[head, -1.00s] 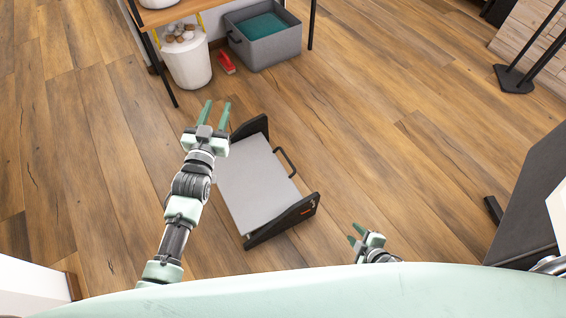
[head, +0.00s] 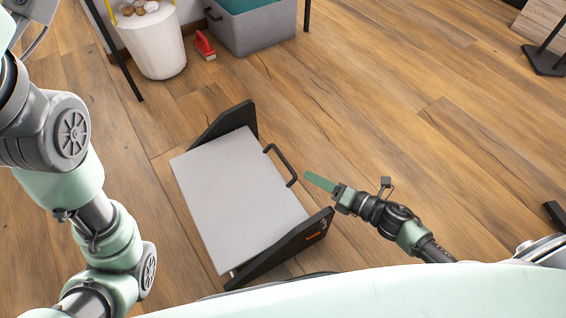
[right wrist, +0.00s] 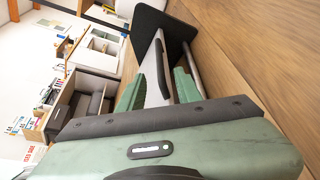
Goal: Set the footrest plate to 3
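The footrest stands on the floor with a flat grey plate (head: 235,195) between two black side panels, the near one (head: 285,248) carrying orange and white marks. A black bar handle (head: 281,165) sticks out along the plate's right edge. My right gripper (head: 320,181) is just right of the handle, pointing left at it, with a small gap. In the right wrist view its two green fingers (right wrist: 158,90) are apart, and the handle (right wrist: 161,64) shows ahead between them. The plate's setting cannot be read. My left arm fills the left side; its gripper is out of the frame.
A white bin (head: 155,45), a red brush-like item (head: 204,45) and a grey crate (head: 255,30) stand beyond the footrest. A dark stand foot (head: 545,60) is at the far right.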

